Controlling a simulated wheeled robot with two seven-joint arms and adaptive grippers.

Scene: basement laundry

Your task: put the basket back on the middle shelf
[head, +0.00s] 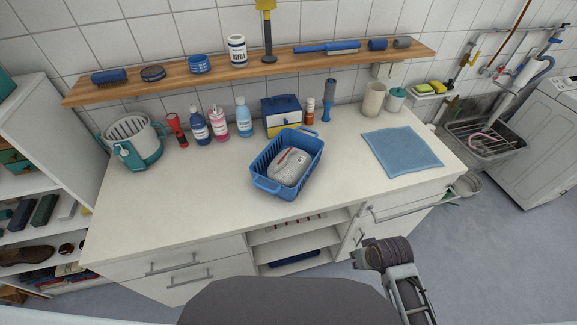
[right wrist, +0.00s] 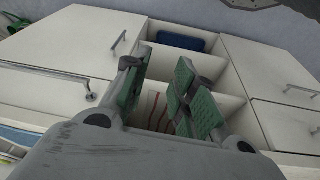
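A blue plastic basket (head: 262,186) with handles at its ends stands on the white counter, holding a pale rounded object (head: 290,166) with a reddish mark. The open shelf unit (head: 298,232) is below it, between drawers and a door. It also shows in the right wrist view (right wrist: 215,75), upside down. My right gripper (head: 358,259) is in front of the cabinet, below the counter and right of the shelves, apart from the basket. In the right wrist view its green-padded fingers (right wrist: 163,60) stand apart with nothing between them. My left gripper is out of view.
A flat blue item (head: 294,259) lies on the lowest shelf; red-striped items (head: 297,217) are in the top compartment. Bottles (head: 219,124) and a blue-yellow box (head: 281,114) stand behind the basket. A blue cloth (head: 402,152) lies to the right.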

